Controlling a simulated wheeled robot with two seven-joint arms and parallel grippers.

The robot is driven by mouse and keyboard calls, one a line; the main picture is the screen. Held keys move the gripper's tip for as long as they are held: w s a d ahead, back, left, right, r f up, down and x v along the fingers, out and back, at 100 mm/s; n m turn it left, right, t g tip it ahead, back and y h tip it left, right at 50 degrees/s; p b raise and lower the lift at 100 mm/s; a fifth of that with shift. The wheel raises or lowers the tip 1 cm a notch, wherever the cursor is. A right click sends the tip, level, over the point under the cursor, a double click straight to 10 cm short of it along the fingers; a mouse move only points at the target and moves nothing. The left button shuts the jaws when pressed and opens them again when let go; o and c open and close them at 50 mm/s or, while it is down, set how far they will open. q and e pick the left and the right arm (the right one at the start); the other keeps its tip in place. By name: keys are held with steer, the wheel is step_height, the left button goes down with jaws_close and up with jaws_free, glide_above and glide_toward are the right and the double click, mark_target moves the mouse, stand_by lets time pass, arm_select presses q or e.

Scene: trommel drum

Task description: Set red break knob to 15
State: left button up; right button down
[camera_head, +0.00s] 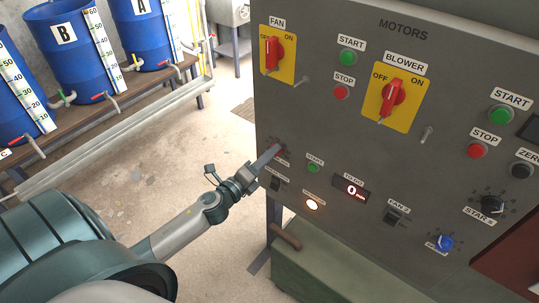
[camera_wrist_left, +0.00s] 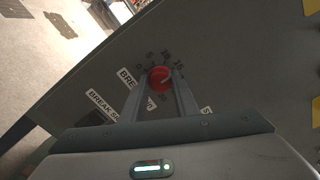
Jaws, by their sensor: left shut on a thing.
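The red break knob (camera_wrist_left: 160,78) sits on the grey panel, ringed by printed numbers, with 10 and 15 readable above and right of it in the left wrist view. A light mark on its face seems to slant up and right, roughly toward 15; the exact setting is too small to tell. My left gripper (camera_wrist_left: 160,92) has its two fingers on either side of the knob, shut on it. In the head view the left gripper (camera_head: 273,154) reaches the panel's lower left, and the fingers mostly hide the knob. My right gripper is not in view.
The panel carries the fan switch (camera_head: 271,54), the blower switch (camera_head: 393,93), a small display reading 0 (camera_head: 351,189), a lit round light (camera_head: 312,204) and a blue knob (camera_head: 444,242). Blue barrels (camera_head: 68,57) stand on a bench at left. Open floor lies between.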

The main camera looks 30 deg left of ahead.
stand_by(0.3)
arm_select(q)
steer(key=o, duration=1.1)
steer(key=shift+c, duration=0.2)
steer(key=shift+s, duration=0.2)
steer(key=s+a+b, duration=0.1)
steer(key=s+b, duration=0.5)
steer(key=s, duration=1.1)
steer(key=shift+a, duration=0.15)
steer(key=shift+f, duration=0.1)
